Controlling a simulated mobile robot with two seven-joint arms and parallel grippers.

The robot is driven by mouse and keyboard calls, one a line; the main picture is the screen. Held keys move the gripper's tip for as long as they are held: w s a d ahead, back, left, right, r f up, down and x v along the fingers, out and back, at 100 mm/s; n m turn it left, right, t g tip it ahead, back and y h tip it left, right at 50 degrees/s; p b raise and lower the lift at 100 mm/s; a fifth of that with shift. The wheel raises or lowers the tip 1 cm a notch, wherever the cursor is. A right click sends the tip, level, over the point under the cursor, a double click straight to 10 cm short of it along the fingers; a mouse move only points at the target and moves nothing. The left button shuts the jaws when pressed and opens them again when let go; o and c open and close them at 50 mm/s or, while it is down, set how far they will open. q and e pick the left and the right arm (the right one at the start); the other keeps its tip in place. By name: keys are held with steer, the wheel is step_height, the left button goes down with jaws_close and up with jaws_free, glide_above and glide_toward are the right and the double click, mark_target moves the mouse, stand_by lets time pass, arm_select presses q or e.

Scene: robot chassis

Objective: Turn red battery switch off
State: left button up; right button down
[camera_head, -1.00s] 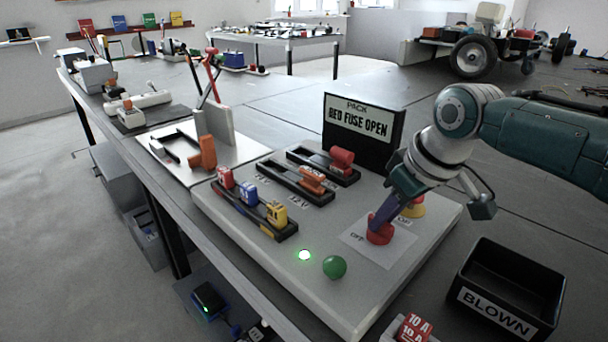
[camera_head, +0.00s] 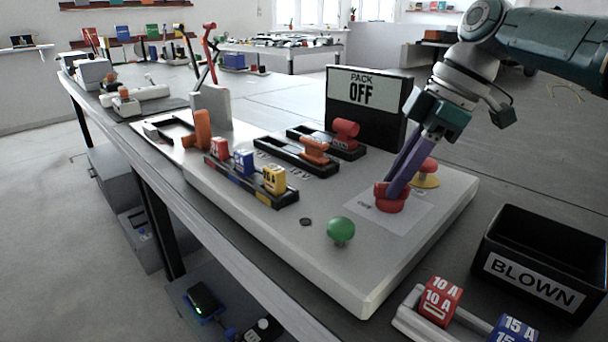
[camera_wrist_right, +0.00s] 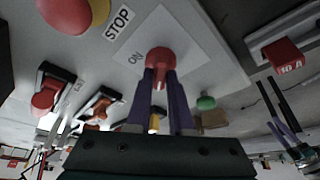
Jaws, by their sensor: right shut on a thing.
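The red battery switch (camera_head: 390,198) is a round red knob on a white label plate on the light grey panel (camera_head: 300,235). It also shows in the right wrist view (camera_wrist_right: 160,58), with the word ON printed beside it. My right gripper (camera_head: 393,190) comes down from the upper right, tilted, with its purple fingers shut on the knob. In the right wrist view its fingertips (camera_wrist_right: 160,82) meet the knob and partly hide it. A small indicator (camera_head: 306,222) on the panel is dark.
A red stop button (camera_head: 427,168) on a yellow base stands just behind the switch. A green knob (camera_head: 341,230) is in front. Fuse holders (camera_head: 250,182) fill the panel's left. A black BLOWN bin (camera_head: 540,262) and loose fuses (camera_head: 436,300) are at right.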

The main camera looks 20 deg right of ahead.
arm_select(q)
steer(key=shift+f+b, duration=0.7)
steer(key=shift+f, duration=0.4)
arm_select(e)
steer(key=shift+f+n+g, duration=0.1)
steer(key=shift+n+g, duration=0.2)
steer(key=shift+n, duration=0.3)
steer(key=c, duration=0.8)
jaws_free()
arm_select(q)
step_height(320, 180, up, 2)
steer(key=shift+r+p, duration=0.1)
steer(key=shift+p, duration=0.95)
arm_select(e)
steer(key=v, duration=1)
